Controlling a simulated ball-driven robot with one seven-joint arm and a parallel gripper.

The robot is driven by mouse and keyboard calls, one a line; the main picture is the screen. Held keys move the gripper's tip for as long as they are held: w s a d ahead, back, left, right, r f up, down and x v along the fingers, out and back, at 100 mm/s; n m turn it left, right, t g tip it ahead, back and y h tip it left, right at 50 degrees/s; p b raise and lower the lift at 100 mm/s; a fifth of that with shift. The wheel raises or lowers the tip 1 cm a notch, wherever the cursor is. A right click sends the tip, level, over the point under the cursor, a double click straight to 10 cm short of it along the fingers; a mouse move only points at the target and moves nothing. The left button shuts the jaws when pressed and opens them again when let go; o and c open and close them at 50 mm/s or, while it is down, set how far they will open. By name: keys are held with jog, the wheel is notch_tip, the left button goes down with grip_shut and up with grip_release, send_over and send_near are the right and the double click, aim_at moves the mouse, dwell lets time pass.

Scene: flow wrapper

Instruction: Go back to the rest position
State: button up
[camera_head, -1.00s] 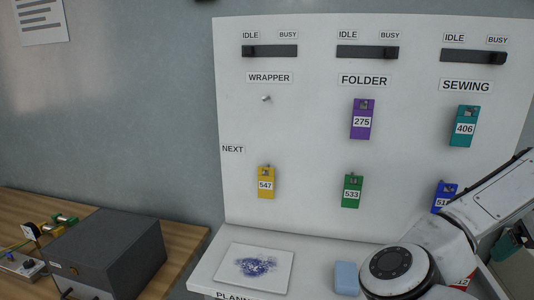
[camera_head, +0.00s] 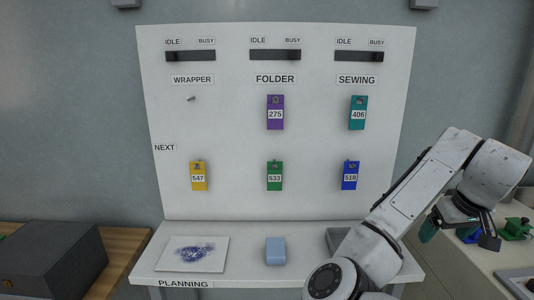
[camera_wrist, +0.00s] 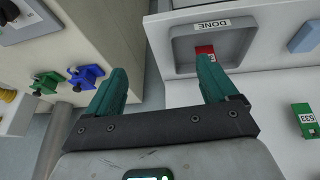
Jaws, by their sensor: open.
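My gripper (camera_head: 446,230) hangs at the right of the head view, over the gap between the planning board's shelf and the side counter. In the wrist view its two teal fingers (camera_wrist: 162,78) are spread apart with nothing between them. The white planning board (camera_head: 232,125) stands ahead. It carries a purple tag 275 (camera_head: 275,112), a teal tag 406 (camera_head: 358,113), a yellow tag 547 (camera_head: 199,177), a green tag 533 (camera_head: 274,176) and a blue tag 518 (camera_head: 350,176). The peg (camera_head: 191,99) under WRAPPER is bare. A red tag (camera_wrist: 205,52) lies in the DONE tray (camera_wrist: 182,50).
The shelf holds a white pad with blue scribble (camera_head: 165,256) and a light blue block (camera_head: 275,251). A dark grey box (camera_head: 60,260) sits on a wooden table at left. The counter (camera_head: 490,270) at right bears green and blue parts, near my gripper.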

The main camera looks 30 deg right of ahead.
jog(key=a+f+n+h, duration=0.1)
jog(key=a+f+n, duration=0.3)
jog(key=a+f, duration=1.2)
jog(key=s+a+f+n+g+y, duration=0.2)
jog(key=s+a+f+y, duration=0.2)
jog(key=s+a+f, duration=0.9)
jog(key=a+f, duration=0.1)
jog(key=a, duration=0.3)
jog(key=shift+s+a+f, duration=0.15)
jog(key=shift+a+f, duration=0.05)
jog(key=shift+f, duration=0.2)
